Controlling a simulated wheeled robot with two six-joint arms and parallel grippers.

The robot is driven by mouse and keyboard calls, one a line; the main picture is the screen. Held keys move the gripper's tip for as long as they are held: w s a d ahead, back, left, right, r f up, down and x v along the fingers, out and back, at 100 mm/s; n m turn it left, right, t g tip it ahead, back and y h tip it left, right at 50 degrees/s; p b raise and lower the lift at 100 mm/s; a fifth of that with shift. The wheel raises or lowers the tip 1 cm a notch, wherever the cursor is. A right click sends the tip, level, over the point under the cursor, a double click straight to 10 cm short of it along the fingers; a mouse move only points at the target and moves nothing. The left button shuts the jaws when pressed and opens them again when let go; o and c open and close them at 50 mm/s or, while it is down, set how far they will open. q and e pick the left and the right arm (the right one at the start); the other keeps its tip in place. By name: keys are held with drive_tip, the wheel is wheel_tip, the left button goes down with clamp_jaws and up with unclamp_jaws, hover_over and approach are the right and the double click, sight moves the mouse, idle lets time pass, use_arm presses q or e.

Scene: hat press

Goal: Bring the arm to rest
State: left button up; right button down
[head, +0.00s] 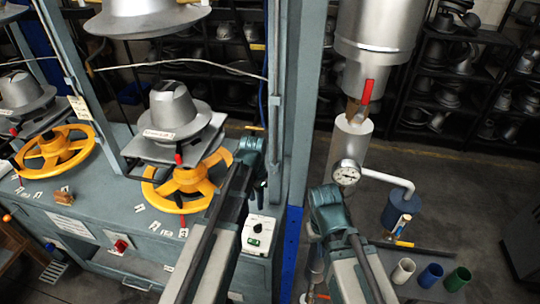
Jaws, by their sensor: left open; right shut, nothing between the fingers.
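My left gripper (251,150) is open and empty. It is in front of the grey post, just right of the yellow handwheel (182,182) on the nearer hat press. Its arm reaches up from the bottom of the head view. My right gripper (327,204) is shut with nothing in it, over the floor area right of the post and below the pressure gauge (346,173). A grey metal hat form (177,112) sits on a plate above the handwheel. My fingertips are small and partly hidden, so I cannot tell whether either gripper touches anything.
A second yellow handwheel (55,149) is at the left. A pipe with a red-handled valve (367,92) stands right of the post. Cups (430,276) are at lower right. Dark floor lies open beyond.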

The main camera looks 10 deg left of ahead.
use_arm(q)
drive_tip(key=s+n, duration=0.9)
drive_tip(key=s, duration=0.1)
drive_tip(key=s+d+f+m+y+b, duration=0.1)
drive_tip(key=s+d+f+m+b, duration=0.3)
drive_tip(key=d, duration=0.6)
drive_tip(key=shift+s+f+b, duration=0.4)
drive_tip(key=shift+s+b, duration=0.05)
